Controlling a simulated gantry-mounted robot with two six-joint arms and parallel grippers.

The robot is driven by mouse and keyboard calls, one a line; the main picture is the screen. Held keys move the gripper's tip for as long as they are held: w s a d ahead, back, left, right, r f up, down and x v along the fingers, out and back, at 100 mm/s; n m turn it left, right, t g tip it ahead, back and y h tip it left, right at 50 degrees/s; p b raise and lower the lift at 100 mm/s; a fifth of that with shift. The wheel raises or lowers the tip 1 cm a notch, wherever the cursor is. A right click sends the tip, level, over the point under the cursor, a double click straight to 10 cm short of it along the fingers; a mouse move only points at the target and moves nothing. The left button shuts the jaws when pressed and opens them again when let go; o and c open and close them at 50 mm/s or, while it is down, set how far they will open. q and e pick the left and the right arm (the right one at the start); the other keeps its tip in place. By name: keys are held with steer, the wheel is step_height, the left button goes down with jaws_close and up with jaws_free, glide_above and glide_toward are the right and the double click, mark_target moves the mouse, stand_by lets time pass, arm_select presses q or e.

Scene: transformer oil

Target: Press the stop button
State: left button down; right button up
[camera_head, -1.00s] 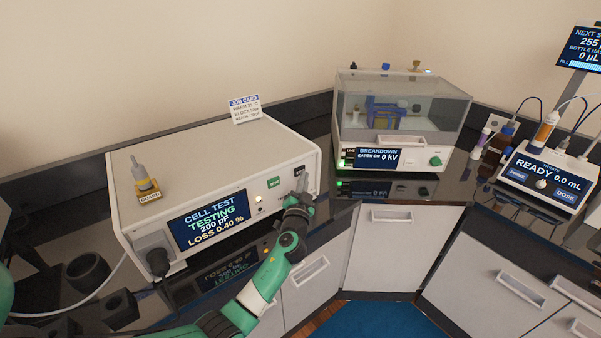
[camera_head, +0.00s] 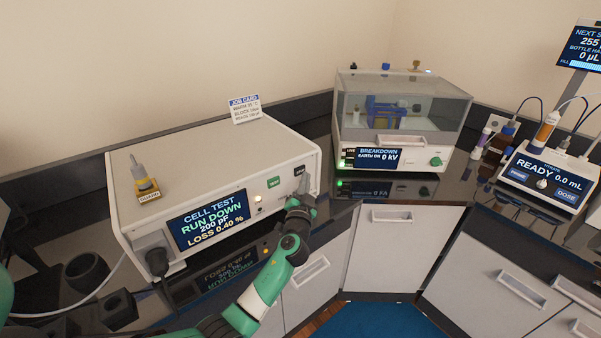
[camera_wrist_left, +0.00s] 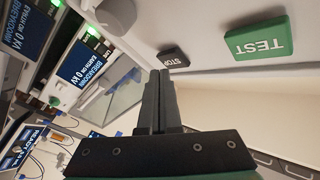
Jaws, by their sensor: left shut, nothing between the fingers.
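The cell test unit (camera_head: 215,165) is a white box with a screen reading CELL TEST, RUN DOWN, 200 pF, LOSS 0.40 %. Its black STOP button (camera_head: 299,170) is at the right end of the front panel, right of the green TEST button (camera_head: 273,182). My left gripper (camera_head: 304,187) is shut and empty, its fingertips just in front of the STOP button. In the left wrist view, the STOP button (camera_wrist_left: 173,57) shows just beyond the closed fingers (camera_wrist_left: 157,80), and I cannot tell if they touch. My right gripper is not in view.
The breakdown tester (camera_head: 400,120) with its clear cover stands to the right, reading 0 kV. The titrator (camera_head: 545,180) is at the far right, reading READY. Dark holders (camera_head: 87,272) stand at the front left. A job card (camera_head: 245,108) stands behind the test unit.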

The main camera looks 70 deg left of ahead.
arm_select(q)
steer(key=shift+d, duration=0.15)
steer(key=shift+w+d+b, duration=0.15)
steer(key=shift+w+d, duration=0.05)
steer(key=shift+d, duration=0.6)
steer(key=shift+w+d+b, duration=0.15)
steer(key=shift+w+d, duration=0.05)
steer(key=shift+d, duration=0.6)
steer(key=shift+w+d+b, duration=0.15)
steer(key=shift+w+d, duration=0.05)
steer(key=shift+d, duration=0.6)
